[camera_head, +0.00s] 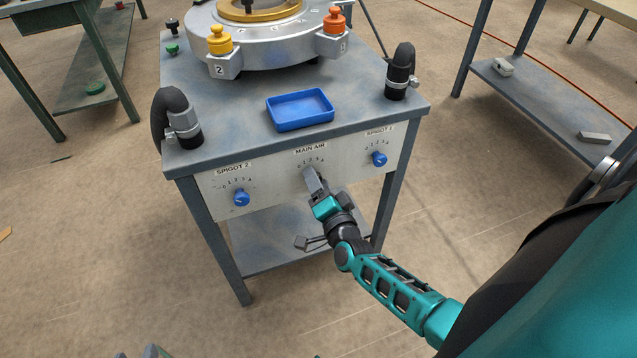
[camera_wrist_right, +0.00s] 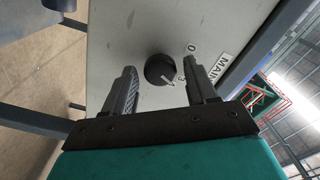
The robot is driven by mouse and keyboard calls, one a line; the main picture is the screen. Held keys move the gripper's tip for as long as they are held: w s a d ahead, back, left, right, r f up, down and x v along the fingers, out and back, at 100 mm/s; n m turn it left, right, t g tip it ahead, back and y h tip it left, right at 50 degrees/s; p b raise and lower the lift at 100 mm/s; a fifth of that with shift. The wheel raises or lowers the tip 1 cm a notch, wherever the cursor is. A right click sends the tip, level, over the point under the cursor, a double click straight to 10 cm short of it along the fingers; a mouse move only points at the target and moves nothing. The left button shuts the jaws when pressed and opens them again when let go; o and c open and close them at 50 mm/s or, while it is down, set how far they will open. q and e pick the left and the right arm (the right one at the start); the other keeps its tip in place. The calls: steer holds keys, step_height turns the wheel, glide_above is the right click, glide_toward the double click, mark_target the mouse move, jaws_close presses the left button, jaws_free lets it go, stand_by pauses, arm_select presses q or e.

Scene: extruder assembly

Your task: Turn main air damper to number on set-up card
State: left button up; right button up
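The MAIN AIR damper knob is a dark round knob (camera_wrist_right: 160,70) on the pale front panel (camera_wrist_right: 130,30). A light pointer mark shows on its lower right in the right wrist view; the number it points at is unclear. My right gripper (camera_wrist_right: 163,72) is open, with one finger on each side of the knob and gaps visible between. In the head view my right gripper (camera_head: 313,174) is at the panel under the MAIN AIR label (camera_head: 311,149) and hides the knob. Two grey tips at the bottom edge may be my left gripper (camera_head: 140,352). I see no set-up card.
Blue knobs for SPIGOT 2 (camera_head: 241,198) and another spigot (camera_head: 379,159) flank the gripper on the panel. The table holds a blue tray (camera_head: 301,123), two black hoses (camera_head: 176,118) (camera_head: 400,72) and a round grey machine (camera_head: 270,40). Open floor lies in front.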

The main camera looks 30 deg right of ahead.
steer(key=shift+o, duration=0.3)
arm_select(q)
steer(key=shift+a+r+p, duration=0.15)
steer(key=shift+r+p, duration=0.4)
steer(key=shift+p, duration=0.35)
arm_select(e)
steer(key=v, duration=1.3)
arm_select(q)
steer(key=shift+s, duration=0.1)
arm_select(e)
steer(key=shift+d, duration=0.1)
